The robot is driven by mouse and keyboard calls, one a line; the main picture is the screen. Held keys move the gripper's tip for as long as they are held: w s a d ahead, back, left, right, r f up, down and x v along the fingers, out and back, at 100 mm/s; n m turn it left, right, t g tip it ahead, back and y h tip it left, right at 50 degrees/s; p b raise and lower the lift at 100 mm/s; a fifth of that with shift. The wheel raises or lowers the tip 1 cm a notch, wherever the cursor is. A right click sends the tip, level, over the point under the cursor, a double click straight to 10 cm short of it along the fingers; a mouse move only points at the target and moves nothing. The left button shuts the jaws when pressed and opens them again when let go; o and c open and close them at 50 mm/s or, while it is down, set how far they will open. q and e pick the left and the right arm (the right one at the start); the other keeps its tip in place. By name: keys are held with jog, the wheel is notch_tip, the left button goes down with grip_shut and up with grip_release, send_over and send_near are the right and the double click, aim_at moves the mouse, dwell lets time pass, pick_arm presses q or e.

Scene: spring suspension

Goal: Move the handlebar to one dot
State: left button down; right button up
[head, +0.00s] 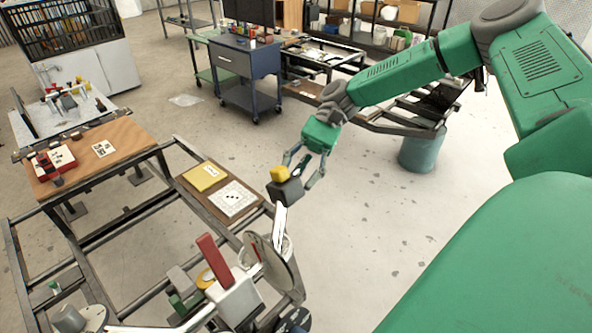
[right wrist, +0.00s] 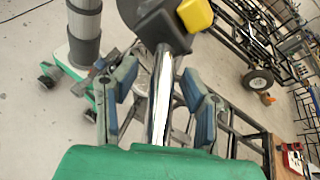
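The handlebar's dark grip (head: 286,192) with a yellow button (head: 279,174) stands at the centre of the head view. Its bright metal rod (head: 279,222) runs down to a round hub. In the right wrist view the grip (right wrist: 150,22) is at the top and the rod (right wrist: 160,95) comes straight toward the palm. My right gripper (head: 301,172) is at the handlebar. Its blue-padded fingers (right wrist: 159,82) are apart on either side of the rod, with gaps visible. A white card with black dots (head: 232,199) lies on a brown panel. My left gripper is not visible.
The round hub (head: 270,262) and a red lever (head: 214,256) are at the bottom centre. A yellow plate (head: 204,176) is beside the card. A wooden board (head: 125,140) is on the metal frame at left. A blue cart (head: 245,75) stands behind; the floor at right is clear.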

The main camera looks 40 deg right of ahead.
jog(key=shift+d+f, duration=0.1)
jog(key=shift+d, duration=0.3)
jog(key=shift+c, duration=1.1)
jog(key=shift+d, duration=0.15)
jog(key=c, duration=0.7)
jog(key=shift+a, duration=0.65)
grip_shut()
